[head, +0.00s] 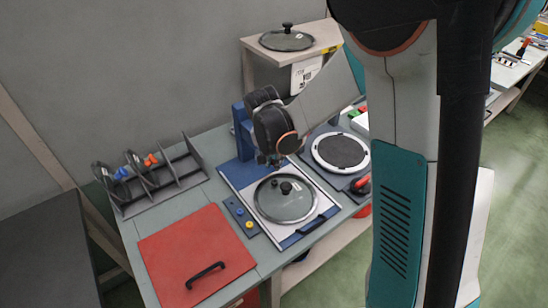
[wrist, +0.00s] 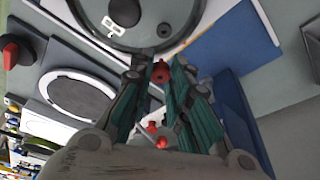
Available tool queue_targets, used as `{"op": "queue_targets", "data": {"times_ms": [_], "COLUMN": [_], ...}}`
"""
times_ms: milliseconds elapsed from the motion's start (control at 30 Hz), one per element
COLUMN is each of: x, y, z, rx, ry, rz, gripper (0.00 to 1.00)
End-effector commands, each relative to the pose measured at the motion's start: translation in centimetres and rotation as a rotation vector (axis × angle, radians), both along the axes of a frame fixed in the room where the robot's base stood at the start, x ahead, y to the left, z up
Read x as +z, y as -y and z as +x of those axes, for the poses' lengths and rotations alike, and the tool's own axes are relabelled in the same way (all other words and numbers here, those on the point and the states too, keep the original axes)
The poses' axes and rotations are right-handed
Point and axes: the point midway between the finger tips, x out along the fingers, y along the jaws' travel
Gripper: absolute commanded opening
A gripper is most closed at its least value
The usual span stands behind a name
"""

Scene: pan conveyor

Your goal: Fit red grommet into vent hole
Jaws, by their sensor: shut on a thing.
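My gripper (wrist: 161,74) is shut on the small red grommet (wrist: 161,71), which shows between the fingertips in the wrist view. The glass lid (wrist: 176,14) with its black knob (wrist: 124,12) lies just beyond the fingertips. A small dark ring on the lid (wrist: 164,30) looks like the vent hole; the grommet is apart from it, on the rim side. In the head view my gripper (head: 270,161) hangs over the far edge of the lid (head: 285,209), and the grommet cannot be made out there.
The lid lies on a blue and white fixture (head: 236,176) with a blue post behind. A round pad station (head: 341,151) with a red knob stands to its right. A red board (head: 190,250), a button strip (head: 241,217) and a grey rack (head: 128,208) are left.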

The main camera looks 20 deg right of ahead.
Motion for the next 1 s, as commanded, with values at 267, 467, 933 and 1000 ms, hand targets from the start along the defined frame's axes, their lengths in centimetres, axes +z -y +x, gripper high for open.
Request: {"op": "queue_targets", "data": {"times_ms": [267,467,933,1000], "x": [-0.3,-1.7,-5.5,-5.7], "y": [0.0,0.0,0.0,0.0], "z": [0.0,0.0,0.0,0.0], "rx": [0.001,0.001,0.002,0.002], "ry": [0.001,0.001,0.001,0.001], "rz": [0.000,0.000,0.000,0.000], "gripper": [0.09,0.09,0.09,0.09]}}
